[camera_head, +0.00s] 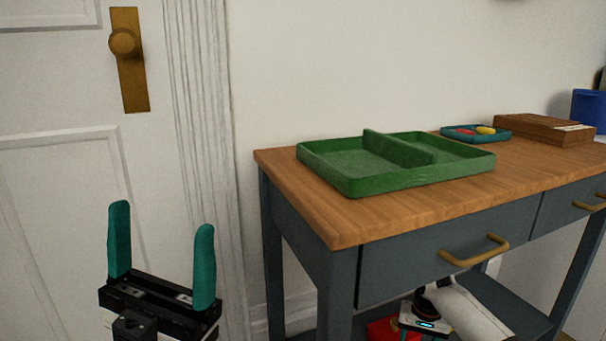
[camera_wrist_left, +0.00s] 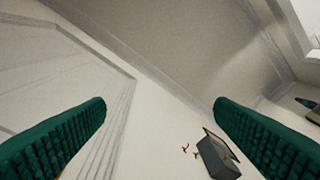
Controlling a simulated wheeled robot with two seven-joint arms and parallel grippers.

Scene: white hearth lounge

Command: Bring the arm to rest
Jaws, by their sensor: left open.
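My left gripper (camera_head: 161,248) points upward at the lower left of the head view, in front of the white door and left of the table. Its two green fingers are wide apart with nothing between them. Part of a white and black arm link of mine (camera_head: 460,305) shows at the bottom right of the head view, below the table's drawer.
A wooden-topped table (camera_head: 300,185) with dark drawers stands at the right. On it are a divided green tray (camera_head: 350,188), a small teal tray (camera_head: 500,138) with red and yellow things, a brown box (camera_head: 540,128) and a blue container (camera_head: 588,108). The door has a brass knob (camera_head: 122,41).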

